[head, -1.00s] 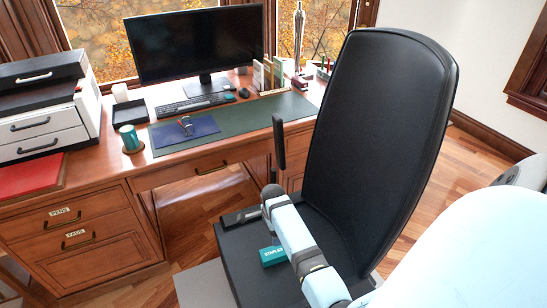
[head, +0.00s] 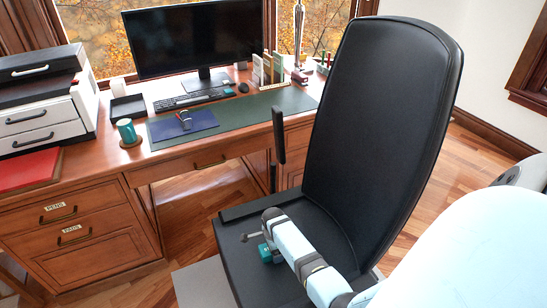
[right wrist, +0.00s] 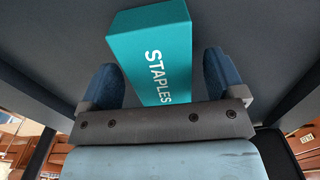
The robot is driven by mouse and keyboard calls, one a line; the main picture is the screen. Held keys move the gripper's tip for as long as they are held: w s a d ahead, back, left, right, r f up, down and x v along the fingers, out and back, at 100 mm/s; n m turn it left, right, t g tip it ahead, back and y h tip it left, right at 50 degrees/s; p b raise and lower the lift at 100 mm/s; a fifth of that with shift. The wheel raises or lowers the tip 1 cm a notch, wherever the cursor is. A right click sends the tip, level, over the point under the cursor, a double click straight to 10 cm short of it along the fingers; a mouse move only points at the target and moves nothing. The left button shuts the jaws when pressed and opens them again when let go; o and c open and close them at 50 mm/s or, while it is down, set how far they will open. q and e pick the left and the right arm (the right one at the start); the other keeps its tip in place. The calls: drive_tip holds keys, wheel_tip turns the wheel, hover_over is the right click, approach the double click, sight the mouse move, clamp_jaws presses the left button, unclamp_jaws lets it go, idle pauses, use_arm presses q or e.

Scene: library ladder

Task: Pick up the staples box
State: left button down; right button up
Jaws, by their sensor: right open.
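The teal staples box (right wrist: 152,45), marked "STAPLES" in white, lies on the black chair seat (head: 290,283). In the head view only a small part of the box (head: 266,254) shows beside my right gripper (head: 254,245), which hides the rest. My right gripper (right wrist: 160,78) is open in the right wrist view. Its two blue fingers stand on either side of the near end of the box, with a gap on both sides. The far end of the box reaches beyond the fingertips. My left gripper is not in view.
The tall black chair backrest (head: 385,130) rises behind the seat, and a dark armrest (head: 279,135) stands at its left.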

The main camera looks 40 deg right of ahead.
drive_tip(key=c, duration=1.1)
drive_tip(key=shift+r, duration=0.15)
